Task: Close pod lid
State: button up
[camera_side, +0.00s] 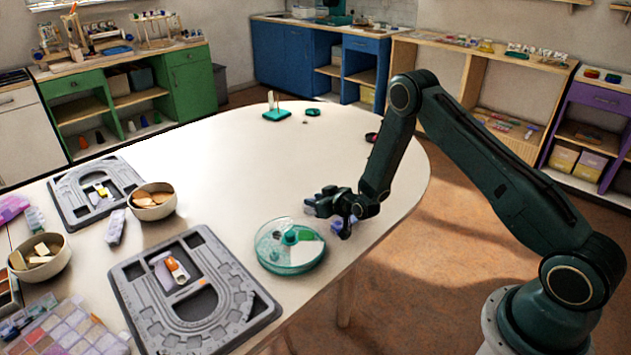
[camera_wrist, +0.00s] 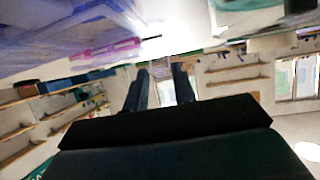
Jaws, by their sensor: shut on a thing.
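My gripper (camera_side: 332,208) is low over the right front edge of the white table, just right of a round teal see-through case (camera_side: 290,262). It is shut on a small violet-blue piece (camera_side: 345,230), which shows only in part under the fingers. I cannot tell whether this piece is a pod lid. The round case has a teal knob in its middle and coloured parts inside. In the wrist view, my two dark fingers (camera_wrist: 160,88) point away from the camera, and a blurred violet see-through surface (camera_wrist: 60,40) fills the upper left.
A grey bead board (camera_side: 255,310) lies left of the case, and another (camera_side: 75,210) lies farther back. Two bowls (camera_side: 165,210) (camera_side: 55,265) and a compartment box (camera_side: 105,340) stand at left. A small green stand (camera_side: 277,115) is at the back. The table's middle is clear.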

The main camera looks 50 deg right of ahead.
jog(key=shift+s+f+t, duration=0.1)
jog(key=shift+f+t, duration=0.05)
jog(key=shift+t, duration=0.35)
jog(key=o, duration=0.7)
jog(key=shift+c, duration=0.2)
jog(key=shift+s, duration=0.15)
jog(key=shift+v, duration=3.55)
